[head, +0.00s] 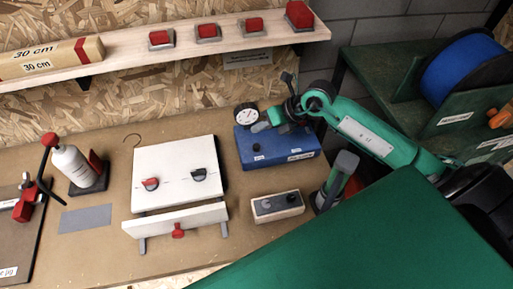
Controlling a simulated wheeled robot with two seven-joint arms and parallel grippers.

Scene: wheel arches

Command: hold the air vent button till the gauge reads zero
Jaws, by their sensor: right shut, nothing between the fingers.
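A blue box (284,144) stands on the workbench, with a label on its front too small to read. A round white gauge (246,115) with a black rim stands at its back left; its needle is too small to read. A small dark knob or button (256,147) shows on the box's left part. My right gripper (262,126) is shut and empty, at the back left of the box, just right of and below the gauge. I cannot tell whether its tips touch the box, and they may hide a button there. My left gripper is not in view.
A white panel (170,160) with red and black knobs stands left of the box. A wooden block with a grey top (278,205) lies in front. A white bottle (71,165) stands at left. A shelf (130,57) with red buttons runs above. A blue spool (458,77) is at right.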

